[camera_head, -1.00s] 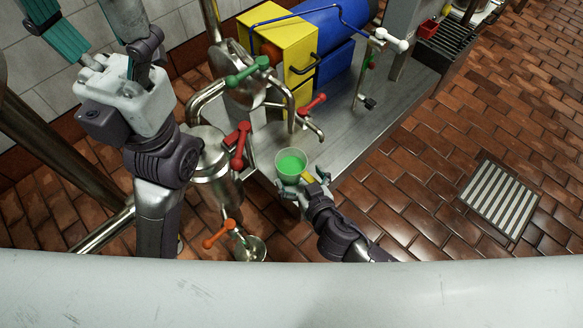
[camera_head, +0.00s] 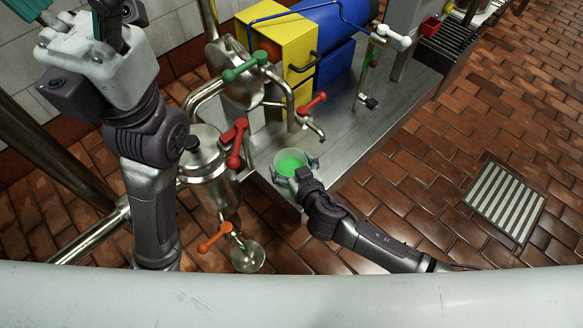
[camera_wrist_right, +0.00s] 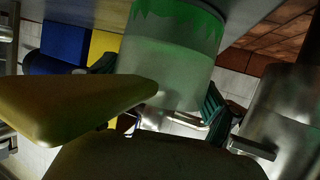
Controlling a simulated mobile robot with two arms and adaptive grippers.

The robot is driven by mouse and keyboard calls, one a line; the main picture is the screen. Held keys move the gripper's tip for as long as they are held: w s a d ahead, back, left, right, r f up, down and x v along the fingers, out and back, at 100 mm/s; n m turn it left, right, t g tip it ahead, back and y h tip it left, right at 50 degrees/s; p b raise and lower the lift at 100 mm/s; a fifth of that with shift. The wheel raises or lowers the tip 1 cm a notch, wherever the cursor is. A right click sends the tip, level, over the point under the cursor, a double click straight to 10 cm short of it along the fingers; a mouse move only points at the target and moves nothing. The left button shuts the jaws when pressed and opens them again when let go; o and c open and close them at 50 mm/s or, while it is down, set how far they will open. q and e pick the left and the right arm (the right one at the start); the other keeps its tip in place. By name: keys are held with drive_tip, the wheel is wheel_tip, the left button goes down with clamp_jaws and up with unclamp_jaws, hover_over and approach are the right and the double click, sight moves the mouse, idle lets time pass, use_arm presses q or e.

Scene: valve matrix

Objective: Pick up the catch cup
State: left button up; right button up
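The catch cup (camera_head: 290,162) is a pale, see-through cup with bright green contents, by the front edge of the metal bench in the head view. It fills the top middle of the right wrist view (camera_wrist_right: 168,70). My right gripper (camera_head: 295,171) reaches it from the lower right, with a fingertip on each side of the cup. The fingers look spread about as wide as before; firm contact is not clear. My left gripper (camera_head: 68,14) is high at the upper left, away from the cup, with its teal fingers cut off by the frame edge.
A red-handled valve (camera_head: 312,103) and spout stand just behind the cup. A steel vessel (camera_head: 205,165) with a red lever is close on the left. An orange valve handle (camera_head: 215,237) sits lower left. Open brick floor (camera_head: 400,200) lies to the right.

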drive_tip(key=c, duration=0.5)
drive_tip(key=shift+r, duration=0.1)
